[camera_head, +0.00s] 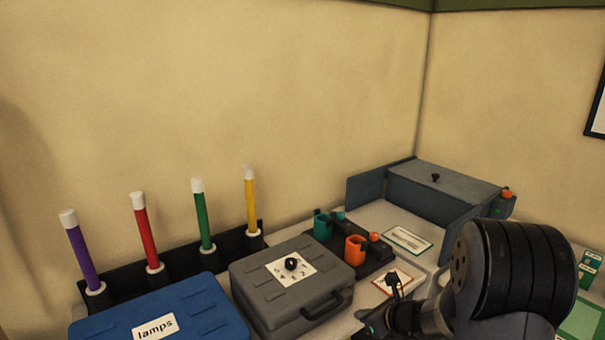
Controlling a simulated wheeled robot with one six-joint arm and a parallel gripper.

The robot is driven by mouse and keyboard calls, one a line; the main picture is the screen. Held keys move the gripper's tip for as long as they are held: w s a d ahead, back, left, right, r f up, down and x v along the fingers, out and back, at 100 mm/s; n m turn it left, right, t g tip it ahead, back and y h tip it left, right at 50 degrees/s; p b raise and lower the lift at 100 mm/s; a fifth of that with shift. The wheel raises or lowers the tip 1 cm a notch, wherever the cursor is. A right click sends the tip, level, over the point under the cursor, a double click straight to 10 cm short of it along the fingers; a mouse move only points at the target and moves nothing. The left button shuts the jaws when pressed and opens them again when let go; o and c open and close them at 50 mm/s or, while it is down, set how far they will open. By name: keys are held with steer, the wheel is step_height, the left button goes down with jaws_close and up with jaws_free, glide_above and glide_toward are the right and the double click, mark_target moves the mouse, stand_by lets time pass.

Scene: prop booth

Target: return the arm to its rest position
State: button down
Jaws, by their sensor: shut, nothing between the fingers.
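My arm (510,270) is folded at the lower right of the head view, with a large ribbed black joint. My gripper (394,282) is small and dark at its end, in front of a white card with an orange edge on the table. It looks shut and empty, and no object shows in it. The lower part of the wrist is cut off by the frame's bottom edge.
A grey case (290,287) and a blue case labelled "lamps" (205,300) stand left of the gripper. Behind are several coloured tubes in a black rack (125,277), orange (354,249) and teal (322,226) cups, and a grey lidded box (440,190).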

step_height(320, 180, down, 5)
steer(key=t+y+b, duration=0.2)
steer(key=b, duration=0.6)
steer(key=t+y+b, duration=0.1)
steer(key=t+b, duration=0.2)
steer(key=b, duration=0.6)
steer(key=shift+s+d+f+y, duration=0.1)
steer(key=shift+s+d+y, duration=0.05)
steer(key=shift+y, duration=0.25)
steer(key=shift+t+b, duration=0.3)
steer(key=shift+b, duration=0.1)
